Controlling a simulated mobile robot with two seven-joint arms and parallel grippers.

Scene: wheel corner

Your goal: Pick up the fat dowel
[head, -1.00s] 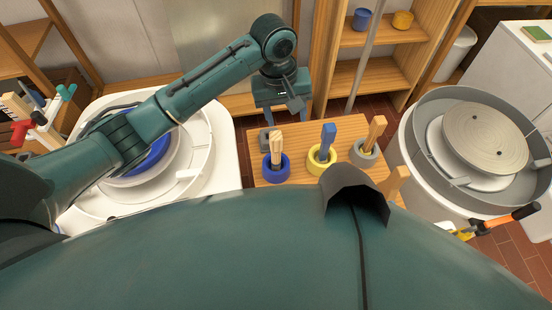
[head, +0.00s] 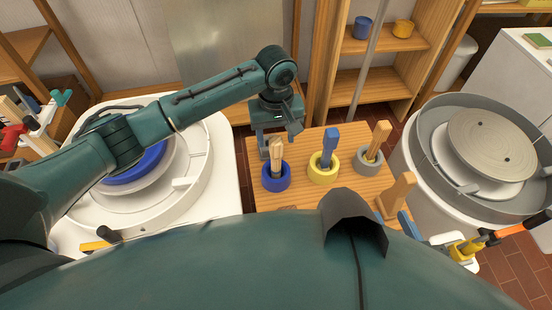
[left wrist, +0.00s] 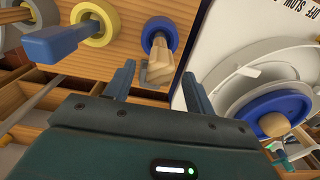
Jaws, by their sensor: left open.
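I cannot tell for certain which piece is the fat dowel. Light wooden pieces (head: 276,153) stand upright in a blue ring holder (head: 276,180) on the wooden table; they also show in the left wrist view (left wrist: 160,52). Another wooden piece (head: 378,138) leans in a grey ring holder (head: 368,162). My left gripper (head: 279,142) is open, with nothing seen held between its fingers. It is right by the wooden pieces in the blue holder. In the left wrist view these pieces show between the fingertips (left wrist: 158,72), apparently beyond them. My right gripper is not in view.
A yellow ring holder (head: 323,170) with a blue-handled piece (head: 329,142) stands between the other two. A wooden block (head: 397,194) stands at the table's right. Round wheel basins flank the table, white (head: 200,185) left and grey (head: 428,165) right. Shelves (head: 370,80) stand behind.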

